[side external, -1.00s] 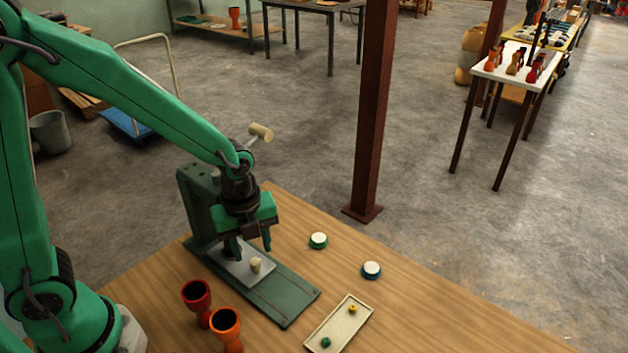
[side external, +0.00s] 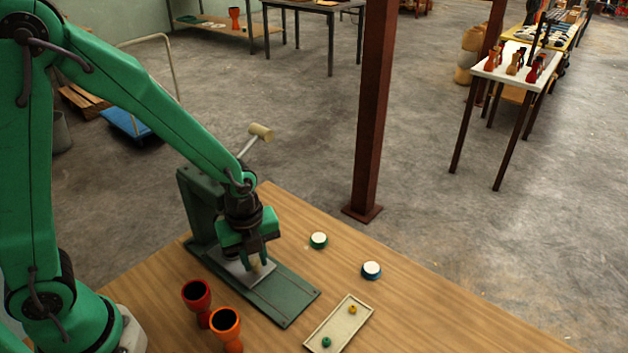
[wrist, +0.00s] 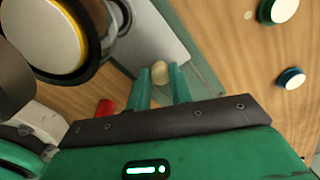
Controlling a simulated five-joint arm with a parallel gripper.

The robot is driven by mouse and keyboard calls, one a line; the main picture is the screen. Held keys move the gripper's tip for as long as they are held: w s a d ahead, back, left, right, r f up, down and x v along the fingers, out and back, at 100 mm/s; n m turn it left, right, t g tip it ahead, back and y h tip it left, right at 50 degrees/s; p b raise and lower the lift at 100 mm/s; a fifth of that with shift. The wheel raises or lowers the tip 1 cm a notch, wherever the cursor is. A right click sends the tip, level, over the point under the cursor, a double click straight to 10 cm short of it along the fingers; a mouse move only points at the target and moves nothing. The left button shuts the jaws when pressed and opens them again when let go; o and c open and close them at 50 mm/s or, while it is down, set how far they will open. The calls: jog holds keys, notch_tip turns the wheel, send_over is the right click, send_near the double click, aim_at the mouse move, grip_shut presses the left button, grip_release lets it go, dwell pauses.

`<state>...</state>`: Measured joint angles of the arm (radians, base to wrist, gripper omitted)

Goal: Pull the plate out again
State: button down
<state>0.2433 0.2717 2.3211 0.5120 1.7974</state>
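A light grey plate (side external: 232,266) lies on the dark green bed of a press-like stand (side external: 198,208), partly under its head. A small cream knob (side external: 256,264) stands up from the plate near its front end; it also shows in the wrist view (wrist: 160,73). My gripper (side external: 258,255) points down over the knob. My gripper and the stand's head hide part of the plate.
A red goblet drum (side external: 197,296) and an orange one (side external: 226,326) stand left of the bed. A shallow tray (side external: 337,328) with small pieces lies to the right. Green-rimmed (side external: 318,240) and blue-rimmed (side external: 371,270) discs lie beyond. The bed's front end is clear.

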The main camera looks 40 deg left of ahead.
jog(key=shift+d, duration=0.15)
jog(key=d, duration=1)
jog(key=shift+w, duration=0.1)
jog(key=c, duration=1.3)
grip_release()
jog(key=shift+o, duration=0.2)
jog(key=shift+a, duration=0.1)
jog(key=shift+r, duration=0.1)
notch_tip(320, 180, up, 8)
jog(key=shift+s, duration=0.2)
jog(key=shift+a, duration=0.1)
jog(key=shift+r, duration=2.85)
